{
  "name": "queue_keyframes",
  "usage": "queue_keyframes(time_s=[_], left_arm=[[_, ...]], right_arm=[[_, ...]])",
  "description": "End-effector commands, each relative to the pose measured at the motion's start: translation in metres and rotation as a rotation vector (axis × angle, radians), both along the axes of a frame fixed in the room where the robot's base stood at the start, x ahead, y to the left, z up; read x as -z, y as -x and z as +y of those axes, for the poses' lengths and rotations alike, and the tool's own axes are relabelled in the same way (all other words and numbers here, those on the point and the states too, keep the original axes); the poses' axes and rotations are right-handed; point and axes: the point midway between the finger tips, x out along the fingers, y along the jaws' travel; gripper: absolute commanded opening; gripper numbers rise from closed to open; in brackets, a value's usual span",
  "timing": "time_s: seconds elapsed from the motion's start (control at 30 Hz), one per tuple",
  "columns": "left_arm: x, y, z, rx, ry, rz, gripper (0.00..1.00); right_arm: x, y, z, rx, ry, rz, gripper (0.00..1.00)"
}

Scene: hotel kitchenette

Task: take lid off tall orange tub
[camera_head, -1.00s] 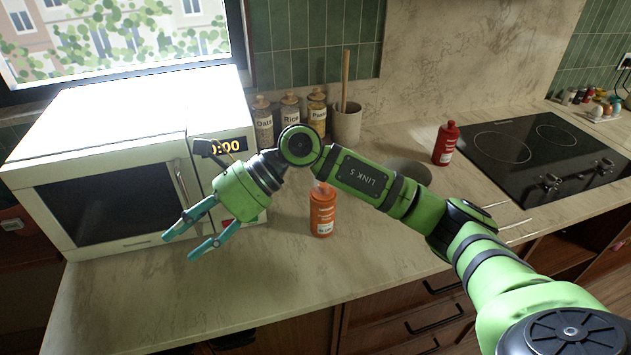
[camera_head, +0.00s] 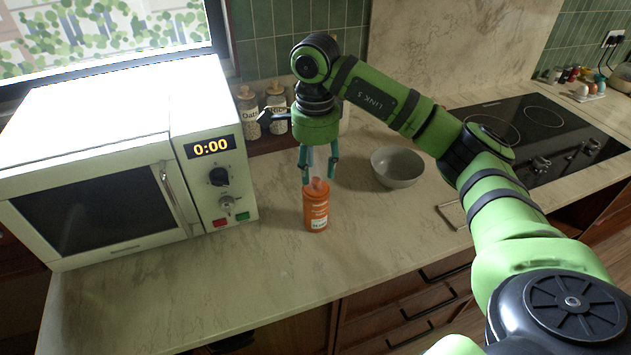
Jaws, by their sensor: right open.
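The tall orange tub (camera_head: 316,212) stands upright on the counter, to the right of the microwave, with a white label low on its side. Its lid (camera_head: 318,187) is on top, orange and narrower than the body. My right gripper (camera_head: 319,177) points straight down over the tub. Its two teal fingers are open, one on each side at about the lid's height; I cannot tell whether either touches it. My left gripper is out of view.
A white microwave (camera_head: 100,135) stands left of the tub. A grey bowl (camera_head: 397,167) sits to the right, with a black cooktop (camera_head: 530,125) beyond. Labelled jars (camera_head: 248,112) stand behind near the wall. The counter in front is clear.

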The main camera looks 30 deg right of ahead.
Motion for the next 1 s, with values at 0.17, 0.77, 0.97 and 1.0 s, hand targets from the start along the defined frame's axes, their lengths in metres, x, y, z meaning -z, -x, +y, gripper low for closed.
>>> queue_keyframes(time_s=[0.17, 0.77, 0.97, 1.0], left_arm=[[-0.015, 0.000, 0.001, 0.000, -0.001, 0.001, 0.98], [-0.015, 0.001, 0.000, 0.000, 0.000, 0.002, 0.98], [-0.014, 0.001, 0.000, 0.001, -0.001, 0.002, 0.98], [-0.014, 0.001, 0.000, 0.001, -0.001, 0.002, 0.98]], right_arm=[[0.021, 0.002, 0.000, 0.000, -0.001, 0.004, 0.46], [0.029, 0.001, 0.000, 0.000, -0.001, 0.000, 0.04], [0.028, 0.001, 0.000, 0.000, -0.001, 0.000, 0.04], [0.028, 0.001, 0.000, 0.000, -0.002, -0.001, 0.04]])
